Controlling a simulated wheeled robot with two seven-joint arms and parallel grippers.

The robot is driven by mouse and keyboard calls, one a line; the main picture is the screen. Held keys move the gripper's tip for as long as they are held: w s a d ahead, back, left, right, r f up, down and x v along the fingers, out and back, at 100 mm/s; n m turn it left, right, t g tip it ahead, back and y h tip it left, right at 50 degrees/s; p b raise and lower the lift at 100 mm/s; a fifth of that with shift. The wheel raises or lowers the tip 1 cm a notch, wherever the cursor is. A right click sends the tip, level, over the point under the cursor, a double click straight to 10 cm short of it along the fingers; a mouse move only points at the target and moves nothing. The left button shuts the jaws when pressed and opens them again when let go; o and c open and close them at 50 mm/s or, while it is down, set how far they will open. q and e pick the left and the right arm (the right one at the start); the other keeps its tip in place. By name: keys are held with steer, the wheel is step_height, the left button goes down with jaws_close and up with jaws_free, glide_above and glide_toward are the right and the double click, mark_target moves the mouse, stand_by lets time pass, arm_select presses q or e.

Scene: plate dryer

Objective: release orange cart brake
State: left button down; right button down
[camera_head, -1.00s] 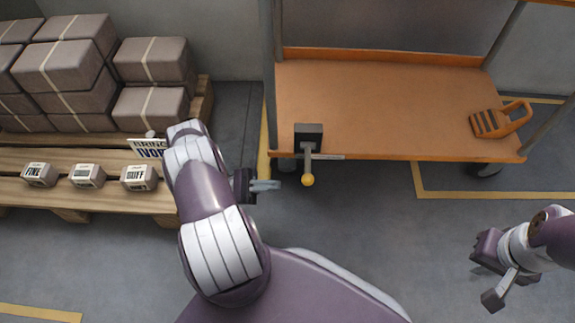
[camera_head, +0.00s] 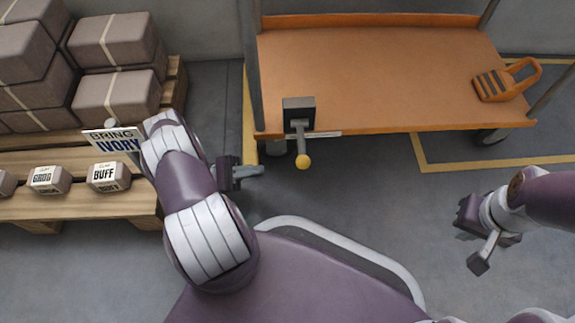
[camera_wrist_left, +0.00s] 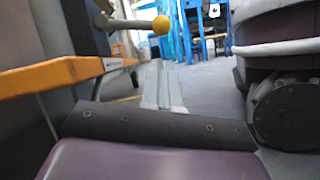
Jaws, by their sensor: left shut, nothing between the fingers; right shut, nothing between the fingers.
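The orange cart (camera_head: 380,80) stands at the back, its deck reaching across the upper middle of the head view. Its brake is a dark box (camera_head: 299,110) on the front left edge with a grey lever ending in a yellow knob (camera_head: 303,161). The knob points out toward me. My left gripper (camera_head: 258,171) is shut and empty, to the left of the knob and apart from it. In the left wrist view the yellow knob (camera_wrist_left: 161,25) shows just above the shut fingertips (camera_wrist_left: 158,65). My right gripper (camera_head: 480,262) is at the right, away from the cart, shut and empty.
An orange-and-black handled object (camera_head: 505,82) lies on the cart deck at the right. At the left, a wooden pallet (camera_head: 90,206) holds small labelled blocks and a sign (camera_head: 115,140), with stacked boxes (camera_head: 115,95) behind. Grey floor is clear between the cart and my base.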

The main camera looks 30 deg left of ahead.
mark_target(301, 144)
arm_select(q)
steer(key=shift+d, duration=0.1)
steer(key=b+x, duration=0.2)
steer(key=x, duration=0.8)
